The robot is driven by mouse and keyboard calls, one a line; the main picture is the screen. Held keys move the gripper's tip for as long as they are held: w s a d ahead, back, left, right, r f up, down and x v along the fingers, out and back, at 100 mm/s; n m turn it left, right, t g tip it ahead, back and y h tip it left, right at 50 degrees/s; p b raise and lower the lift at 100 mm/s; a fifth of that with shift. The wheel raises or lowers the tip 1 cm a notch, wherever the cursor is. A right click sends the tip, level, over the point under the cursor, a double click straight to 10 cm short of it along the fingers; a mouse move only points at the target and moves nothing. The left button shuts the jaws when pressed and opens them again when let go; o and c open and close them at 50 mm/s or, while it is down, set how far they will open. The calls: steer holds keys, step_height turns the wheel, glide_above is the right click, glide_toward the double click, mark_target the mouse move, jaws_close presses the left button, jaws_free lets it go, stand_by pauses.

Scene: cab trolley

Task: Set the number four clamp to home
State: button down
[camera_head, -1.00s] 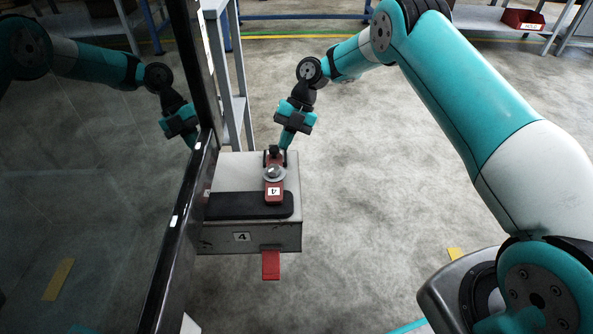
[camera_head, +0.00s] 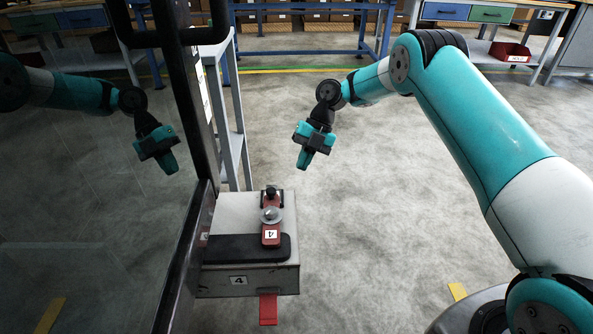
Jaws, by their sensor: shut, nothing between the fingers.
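The number four clamp (camera_head: 271,221) is a red lever with a round grey knob and a white label "4". It sits on top of a grey metal box (camera_head: 225,212), lying lengthwise over a black pad (camera_head: 232,249). The box front carries a "4" label (camera_head: 239,281), and a red tab (camera_head: 268,309) hangs below it. My gripper (camera_head: 303,163) is shut and empty. It is in the air up and to the right of the clamp, apart from it, pointing down.
A dark glass panel with a black frame (camera_head: 185,258) stands close on the left and mirrors my arm. A grey shelf frame (camera_head: 222,110) is behind the box. Workbenches and a red bin (camera_head: 510,53) stand at the back. Floor to the right of the box is clear.

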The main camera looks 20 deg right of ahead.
steer(key=shift+p+v, duration=1.6)
steer(key=shift+v, duration=1.15)
steer(key=shift+w, duration=0.1)
steer(key=s+a+r+m+t, duration=0.1)
steer(key=s+a+r+m, duration=0.5)
steer(key=r, duration=0.3)
steer(key=s+a+r+m+t, duration=0.1)
steer(key=s+a+r+m, duration=0.2)
steer(key=s+r+m, duration=0.55)
steer(key=s+d+r+m+t+h, duration=0.15)
steer(key=s+m, duration=0.35)
steer(key=s, duration=0.6)
steer(key=s+r+m, duration=0.2)
steer(key=s+m, duration=0.4)
steer(key=s, duration=0.4)
step_height(320, 180, up, 27)
steer(key=p, duration=2.7)
steer(key=shift+s, duration=0.25)
